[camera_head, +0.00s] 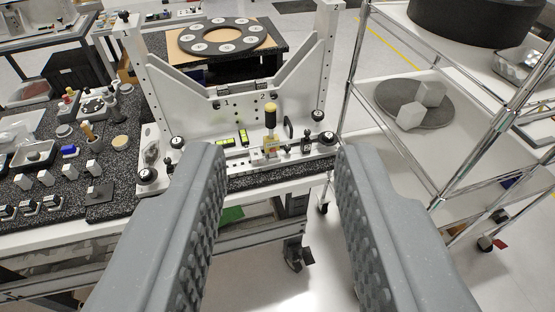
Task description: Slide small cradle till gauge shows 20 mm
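The mirror fixture (180,112) is a white metal frame with two uprights, standing on a table ahead of me. On its lower front sits the small cradle (270,146), a yellowish block with a yellow and black knob (270,114) upright on it. Two small green-lit displays (236,139) are left of the cradle; their reading is too small to make out, and I cannot tell which is its gauge. My gripper (281,150) is open and empty. Its two grey ribbed fingers are in front of the fixture, apart from it, with the cradle showing between them.
A dark speckled bench (115,160) with many small parts is at left. A wire-framed shelf cart (480,185) stands close at right, holding a grey disc (385,97) with white blocks. A black ring plate (222,36) lies on a table behind. Pale floor shows below.

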